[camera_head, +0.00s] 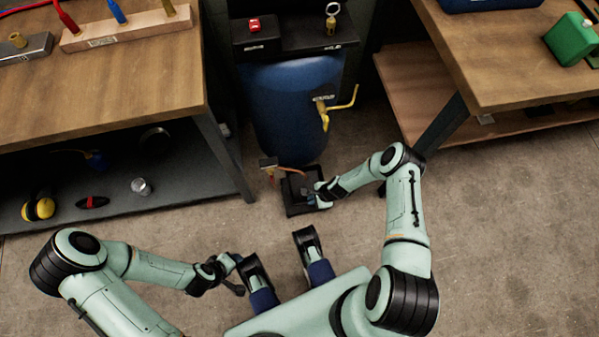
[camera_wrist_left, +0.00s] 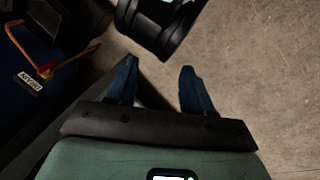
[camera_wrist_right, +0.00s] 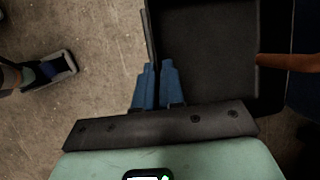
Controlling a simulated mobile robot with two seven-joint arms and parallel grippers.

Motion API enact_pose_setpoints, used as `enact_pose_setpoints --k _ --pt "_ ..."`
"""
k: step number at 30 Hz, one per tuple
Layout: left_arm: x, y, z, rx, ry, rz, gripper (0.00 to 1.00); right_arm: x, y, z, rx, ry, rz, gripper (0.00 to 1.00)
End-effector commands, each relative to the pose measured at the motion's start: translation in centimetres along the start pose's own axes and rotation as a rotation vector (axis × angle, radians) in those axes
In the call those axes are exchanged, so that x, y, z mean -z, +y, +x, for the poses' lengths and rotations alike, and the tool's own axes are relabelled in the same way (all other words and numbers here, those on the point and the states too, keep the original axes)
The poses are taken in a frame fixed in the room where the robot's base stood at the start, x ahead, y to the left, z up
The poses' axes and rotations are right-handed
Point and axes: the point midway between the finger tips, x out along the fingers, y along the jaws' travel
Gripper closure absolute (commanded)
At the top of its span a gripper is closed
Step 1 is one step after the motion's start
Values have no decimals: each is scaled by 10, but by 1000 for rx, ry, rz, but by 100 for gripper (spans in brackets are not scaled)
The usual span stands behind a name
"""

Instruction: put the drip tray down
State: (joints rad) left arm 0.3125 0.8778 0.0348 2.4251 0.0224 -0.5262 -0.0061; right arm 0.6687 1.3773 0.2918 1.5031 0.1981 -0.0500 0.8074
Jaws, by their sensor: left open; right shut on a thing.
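The drip tray (camera_head: 297,207) is a black square tray in front of the blue drum, low at the floor; whether it touches the floor is hard to tell. In the right wrist view the tray (camera_wrist_right: 210,50) fills the upper middle. My right gripper (camera_head: 322,192) is shut on the tray's near right edge; its blue fingertips (camera_wrist_right: 157,68) pinch the side wall. My left gripper (camera_head: 238,275) is open and empty, low at the left and well apart from the tray; its spread fingers (camera_wrist_left: 160,75) show in the left wrist view.
A blue drum (camera_head: 285,105) with a yellow handle (camera_head: 345,100) stands behind the tray. An orange-brown bar (camera_head: 288,170) reaches over the tray. A workbench (camera_head: 110,75) with a lower shelf stands left, another bench (camera_head: 520,60) right. Concrete floor (camera_head: 500,230) is clear at right.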

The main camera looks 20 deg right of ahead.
Motion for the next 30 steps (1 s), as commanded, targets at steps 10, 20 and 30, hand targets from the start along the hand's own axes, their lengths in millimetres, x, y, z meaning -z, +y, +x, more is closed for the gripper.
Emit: enact_pose_setpoints --k 10,20,30 --pt "30 -9 23 7 84 -8 49 19 8 48 -2 0 0 100" --pt "50 -15 36 12 142 -13 49 31 11 76 -1 0 -1 100" --pt "46 -24 45 26 125 -23 49 38 13 91 0 -1 -2 100"
